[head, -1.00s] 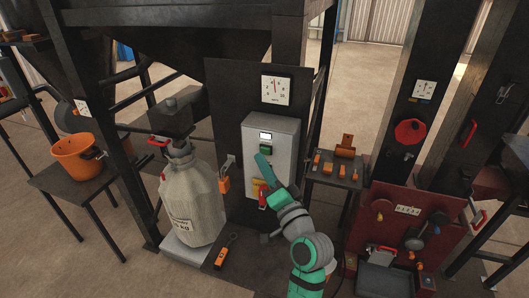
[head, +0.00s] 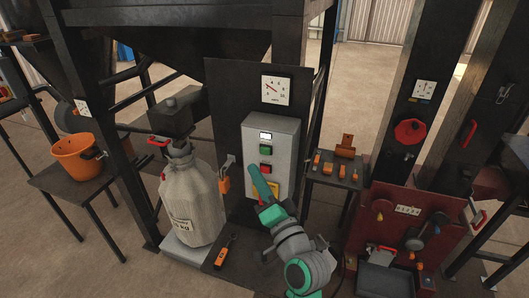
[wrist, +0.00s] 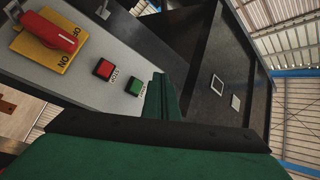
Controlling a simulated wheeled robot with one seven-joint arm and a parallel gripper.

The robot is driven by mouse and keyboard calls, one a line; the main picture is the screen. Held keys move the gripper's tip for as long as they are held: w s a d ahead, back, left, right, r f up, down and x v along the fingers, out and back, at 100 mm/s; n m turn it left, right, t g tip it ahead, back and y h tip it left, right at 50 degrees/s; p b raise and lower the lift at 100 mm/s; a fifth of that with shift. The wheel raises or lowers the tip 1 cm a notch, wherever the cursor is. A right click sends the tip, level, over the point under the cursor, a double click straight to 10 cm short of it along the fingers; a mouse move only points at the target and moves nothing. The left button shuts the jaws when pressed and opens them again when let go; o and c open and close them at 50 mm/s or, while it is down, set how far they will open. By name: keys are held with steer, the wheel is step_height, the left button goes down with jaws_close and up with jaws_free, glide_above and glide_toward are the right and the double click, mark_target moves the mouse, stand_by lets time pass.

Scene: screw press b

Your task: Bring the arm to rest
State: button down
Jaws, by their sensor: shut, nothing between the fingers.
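My gripper (head: 258,176) is shut and empty, its green fingers pointing up and left in front of the grey control box (head: 285,135). In the head view its tip is just below the red button (head: 265,169), and the green button (head: 265,149) is above that. I cannot tell whether the fingers touch the box.
A filled sack (head: 190,205) stands left of the box, with an orange-black pendant (head: 224,252) on the floor plate. A dial gauge (head: 277,90) is above the box. A small table (head: 322,180) with orange pieces and a red press base (head: 385,205) are at right.

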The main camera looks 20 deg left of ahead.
steer(key=s+d+f+m+t+h, duration=0.1)
steer(key=s+d+f+h, duration=0.25)
steer(key=f, duration=0.45)
steer(key=s+d+f+m+h, duration=0.1)
steer(key=s+d+f+h, duration=0.2)
steer(key=s+d+f, duration=0.35)
steer(key=s+d+f+m+t+h, duration=0.1)
steer(key=s+d+f+h, duration=0.2)
steer(key=f, duration=0.7)
steer(key=s+d+f+n+h, duration=0.2)
steer(key=s+n, duration=0.1)
steer(key=s, duration=1)
steer(key=s+d+f+n+g+h, duration=0.1)
steer(key=s+d+f+n+h, duration=0.1)
steer(key=s, duration=1)
steer(key=shift+s+d+f+n+g, duration=0.2)
steer(key=shift+s+d+n+g, duration=0.15)
steer(key=shift+d+n, duration=0.2)
steer(key=c, duration=2.5)
jaws_free()
steer(key=shift+h, duration=0.25)
